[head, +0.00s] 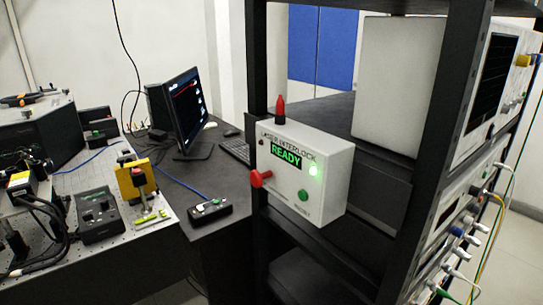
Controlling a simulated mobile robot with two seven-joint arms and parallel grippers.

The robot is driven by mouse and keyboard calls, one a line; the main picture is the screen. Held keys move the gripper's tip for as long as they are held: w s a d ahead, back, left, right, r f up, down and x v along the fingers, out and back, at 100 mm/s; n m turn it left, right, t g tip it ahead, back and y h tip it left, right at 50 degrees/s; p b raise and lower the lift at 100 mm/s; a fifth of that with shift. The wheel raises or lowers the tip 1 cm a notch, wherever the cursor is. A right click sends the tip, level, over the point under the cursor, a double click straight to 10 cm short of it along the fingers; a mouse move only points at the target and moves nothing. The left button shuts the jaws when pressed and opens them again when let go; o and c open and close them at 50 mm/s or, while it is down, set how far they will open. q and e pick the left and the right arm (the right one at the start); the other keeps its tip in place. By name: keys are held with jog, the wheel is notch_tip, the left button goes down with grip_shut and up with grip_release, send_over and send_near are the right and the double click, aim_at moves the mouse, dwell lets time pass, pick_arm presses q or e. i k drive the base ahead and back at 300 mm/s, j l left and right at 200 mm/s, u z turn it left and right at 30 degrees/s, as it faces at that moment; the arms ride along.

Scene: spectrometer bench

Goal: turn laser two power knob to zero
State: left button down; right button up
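No knob that I can tell as the laser two power knob shows in the head view. A dark control box (98,213) with small controls on its top sits on the optical bench at the left. A smaller black box (211,211) with a green button and a blue cable lies on the dark desk. Their labels are too small to read. Neither of my grippers is in view.
A white laser interlock box (330,175) showing READY, with a red knob and lit green lamp, is mounted on the black rack (256,80). A monitor (187,105) stands on the desk. Instruments with cables (455,245) fill the rack's right side.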

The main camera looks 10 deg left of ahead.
aim_at(104, 204)
jog(key=k+j+u, duration=0.2)
jog(key=i+u, duration=0.1)
jog(key=u, duration=1.15)
